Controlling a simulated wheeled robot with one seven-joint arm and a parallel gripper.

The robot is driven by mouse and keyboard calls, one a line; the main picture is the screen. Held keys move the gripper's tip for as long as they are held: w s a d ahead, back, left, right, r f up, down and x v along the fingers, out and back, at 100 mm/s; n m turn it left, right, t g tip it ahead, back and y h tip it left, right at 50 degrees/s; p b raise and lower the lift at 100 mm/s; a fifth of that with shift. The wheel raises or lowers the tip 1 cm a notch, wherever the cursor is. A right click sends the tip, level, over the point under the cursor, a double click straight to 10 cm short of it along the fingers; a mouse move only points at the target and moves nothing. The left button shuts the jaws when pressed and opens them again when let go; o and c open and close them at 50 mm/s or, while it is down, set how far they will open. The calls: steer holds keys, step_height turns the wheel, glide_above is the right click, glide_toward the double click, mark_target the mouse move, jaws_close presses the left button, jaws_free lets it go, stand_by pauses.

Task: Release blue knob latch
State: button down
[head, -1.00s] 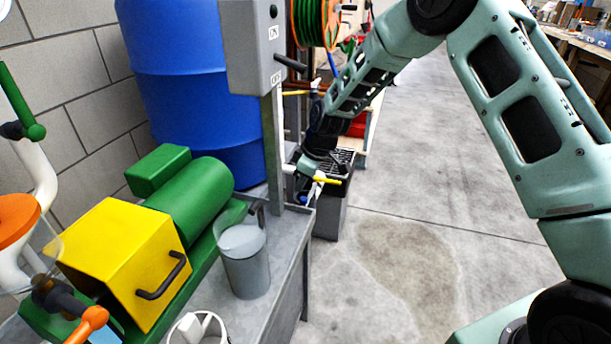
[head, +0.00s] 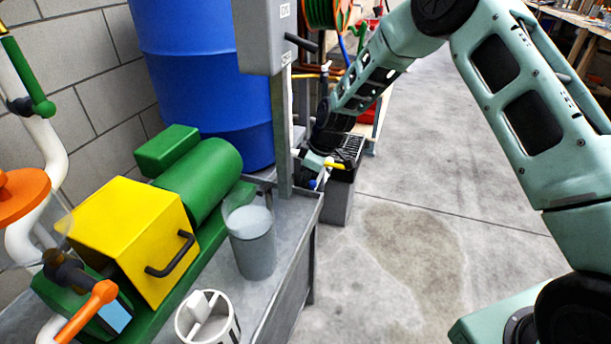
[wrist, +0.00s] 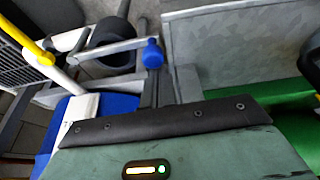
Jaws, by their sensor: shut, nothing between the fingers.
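The blue knob (wrist: 152,54) shows in the wrist view at the end of a pale grey bar (wrist: 112,49). My gripper (wrist: 154,80) is shut, its dark fingers directly below the knob in the picture. The fingertips overlap or touch its lower edge; I cannot tell whether there is contact. The knob is not between the fingers. In the head view my gripper (head: 308,166) is low beside the grey post, and a small blue spot (head: 313,184) there looks like the knob. The latch around it is mostly hidden by my arm.
A yellow lever (head: 334,165) stands close by; it also shows in the wrist view (wrist: 28,42). A grey post (head: 283,130), grey bench (head: 278,285) and blue barrel (head: 205,85) are to the left. Floor to the right is clear.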

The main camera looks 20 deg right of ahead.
steer(key=shift+s+d+n, duration=0.4)
steer(key=shift+d+n, duration=0.1)
steer(key=shift+d, duration=0.05)
steer(key=d+n+g+p, duration=0.4)
steer(key=d+n+p, duration=0.1)
steer(key=d+n, duration=0.7)
steer(key=shift+s+d, duration=0.3)
steer(key=shift+d, duration=0.2)
steer(key=shift+w+d, duration=0.1)
steer(key=shift+d, duration=0.05)
steer(key=shift+r, duration=0.15)
